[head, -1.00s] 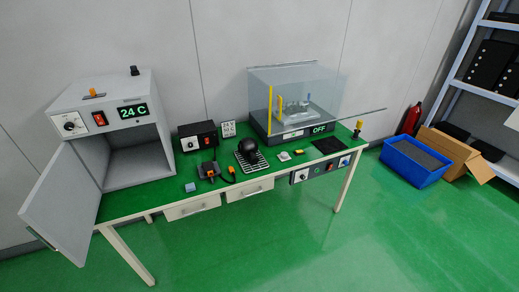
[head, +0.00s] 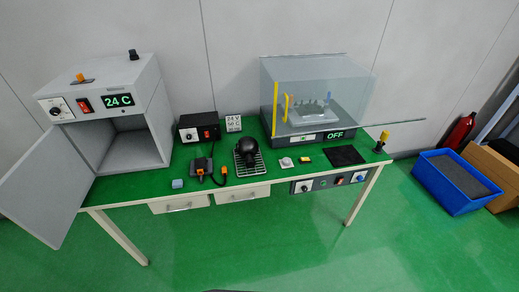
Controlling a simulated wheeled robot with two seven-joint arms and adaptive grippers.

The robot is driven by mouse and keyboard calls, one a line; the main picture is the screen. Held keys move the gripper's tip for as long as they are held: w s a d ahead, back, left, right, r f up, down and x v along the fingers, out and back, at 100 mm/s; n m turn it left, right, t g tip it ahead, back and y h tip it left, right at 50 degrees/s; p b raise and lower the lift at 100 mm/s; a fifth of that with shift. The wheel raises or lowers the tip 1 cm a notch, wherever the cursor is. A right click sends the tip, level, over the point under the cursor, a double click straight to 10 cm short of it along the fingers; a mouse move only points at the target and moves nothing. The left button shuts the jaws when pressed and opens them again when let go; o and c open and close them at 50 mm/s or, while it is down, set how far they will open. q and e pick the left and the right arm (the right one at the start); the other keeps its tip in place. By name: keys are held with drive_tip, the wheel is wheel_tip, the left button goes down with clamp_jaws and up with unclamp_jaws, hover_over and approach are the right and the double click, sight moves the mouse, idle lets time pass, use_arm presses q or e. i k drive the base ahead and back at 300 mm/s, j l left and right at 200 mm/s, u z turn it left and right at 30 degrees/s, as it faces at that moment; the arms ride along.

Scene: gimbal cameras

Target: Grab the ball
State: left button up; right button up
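A black ball (head: 246,146) sits on a small wire rack (head: 253,168) near the middle of the green-topped table (head: 215,182). A dark part sticks out from the ball toward the front; its exact shape is too small to tell. Neither of my grippers shows in the head view.
A grey oven (head: 115,115) with its door (head: 42,185) open stands at the left. A clear-covered box (head: 310,100) stands at the right. A black power box (head: 198,128), a soldering-type tool (head: 201,168) and a blue block (head: 177,184) lie near the ball. A blue crate (head: 455,183) is on the floor.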

sight(248, 147)
drive_tip(key=i+l, duration=0.2)
drive_tip(key=l, duration=0.2)
drive_tip(key=i+l, duration=0.45)
drive_tip(key=l, duration=0.3)
